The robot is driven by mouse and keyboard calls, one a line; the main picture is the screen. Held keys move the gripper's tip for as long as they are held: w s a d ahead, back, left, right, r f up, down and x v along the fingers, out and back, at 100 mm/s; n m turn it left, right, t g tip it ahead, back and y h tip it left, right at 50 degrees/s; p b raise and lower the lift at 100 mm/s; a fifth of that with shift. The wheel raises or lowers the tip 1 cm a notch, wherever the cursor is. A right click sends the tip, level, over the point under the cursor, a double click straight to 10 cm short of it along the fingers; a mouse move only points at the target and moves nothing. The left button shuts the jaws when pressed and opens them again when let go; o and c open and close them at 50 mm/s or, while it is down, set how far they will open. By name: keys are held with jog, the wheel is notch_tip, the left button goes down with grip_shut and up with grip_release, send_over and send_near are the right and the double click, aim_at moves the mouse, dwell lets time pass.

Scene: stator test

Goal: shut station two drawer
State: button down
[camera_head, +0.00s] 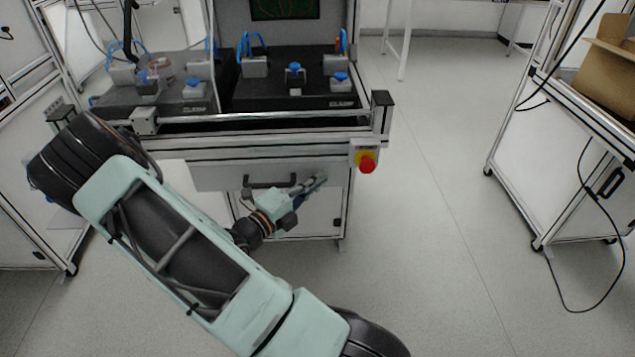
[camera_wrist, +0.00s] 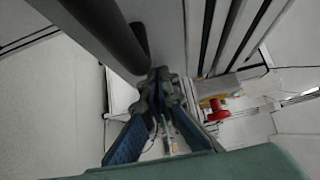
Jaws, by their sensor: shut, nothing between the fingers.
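The drawer (camera_head: 222,178) is a light grey front under the worktop of the middle station, with a dark bar handle (camera_head: 270,184). Whether it stands out from the frame is hard to tell. My gripper (camera_head: 322,179) is in front of the drawer, just right of the handle, its fingers pointing up and right. In the wrist view my gripper (camera_wrist: 160,74) is shut and empty, its fingertips meeting close to the end of a large dark bar (camera_wrist: 95,28), which looks like the handle. I cannot tell whether they touch. My arm hides part of the station's lower left.
A red emergency stop button (camera_head: 367,162) on a yellow box sticks out right of the drawer; it also shows in the wrist view (camera_wrist: 217,108). Black fixtures (camera_head: 262,95) stand on the worktop. Another bench (camera_head: 545,150) stands right, with open floor (camera_head: 430,200) between.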

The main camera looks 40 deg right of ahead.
aim_at(311, 173)
jog(key=w+d, duration=0.1)
jog(key=w+d+p, duration=0.1)
jog(key=w, duration=0.1)
jog(key=shift+w+d+r, duration=0.1)
jog(key=shift+w+d, duration=0.1)
jog(key=shift+d, duration=0.1)
jog(key=shift+w, duration=0.15)
jog(key=shift+r, duration=0.1)
